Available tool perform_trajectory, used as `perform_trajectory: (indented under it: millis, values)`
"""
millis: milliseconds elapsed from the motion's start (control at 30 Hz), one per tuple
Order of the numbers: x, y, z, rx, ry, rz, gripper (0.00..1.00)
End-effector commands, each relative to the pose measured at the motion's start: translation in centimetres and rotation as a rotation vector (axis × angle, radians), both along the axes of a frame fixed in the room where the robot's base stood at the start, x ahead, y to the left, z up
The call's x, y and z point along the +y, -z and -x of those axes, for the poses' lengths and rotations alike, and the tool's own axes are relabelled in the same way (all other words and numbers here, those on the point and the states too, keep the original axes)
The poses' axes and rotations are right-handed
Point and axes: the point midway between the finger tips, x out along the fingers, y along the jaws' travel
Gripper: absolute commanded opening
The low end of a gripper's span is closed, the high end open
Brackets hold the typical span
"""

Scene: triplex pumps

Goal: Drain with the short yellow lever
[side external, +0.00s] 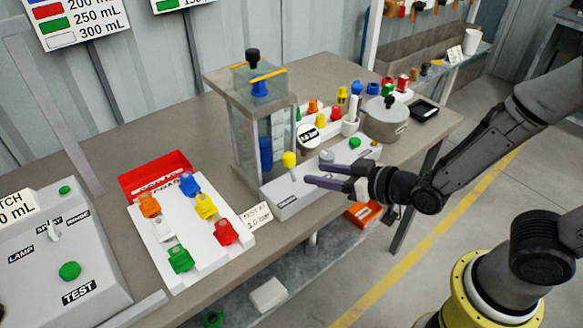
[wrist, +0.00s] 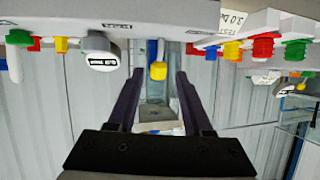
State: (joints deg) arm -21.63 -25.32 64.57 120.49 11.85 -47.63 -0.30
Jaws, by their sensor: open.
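The yellow-knobbed lever (side external: 289,159) stands upright on a grey control base (side external: 278,206) in front of the clear pump column (side external: 243,140). My gripper (side external: 311,173) is open and empty, its purple fingers reaching from the right toward the lever. In the side view the fingertips appear a little right of the knob. In the wrist view, which looks upside down, the yellow knob (wrist: 158,71) appears between the fingertips of my gripper (wrist: 160,72). I cannot tell whether they touch it. A grey knob (side external: 327,157) and a green knob (side external: 355,143) are on the same base.
A white board with coloured valves (side external: 188,263) and a red tray (side external: 150,172) lie to the left. A grey switch panel (side external: 60,255) is farther left. A round grey pot (side external: 386,122) and small coloured items stand behind my gripper. The bench's front edge is close below the base.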

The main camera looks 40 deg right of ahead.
Motion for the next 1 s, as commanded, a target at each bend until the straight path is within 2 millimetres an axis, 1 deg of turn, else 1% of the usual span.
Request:
perform_trajectory:
  millis: [33,300,500,700,967,1000]
  values:
    - [0.1,0.6,-0.9,0.003,0.003,0.001,0.51]
    - [1.0,2.3,-5.2,0.003,0.001,0.0,0.51]
    - [1.5,3.2,-7.4,0.001,0.001,0.0,0.51]
    - [1.7,3.5,-8.2,0.001,0.0,-0.001,0.51]
    - [1.8,3.5,-8.3,0.0,0.0,-0.001,0.51]
    - [1.8,3.5,-8.3,0.0,0.0,-0.001,0.45]
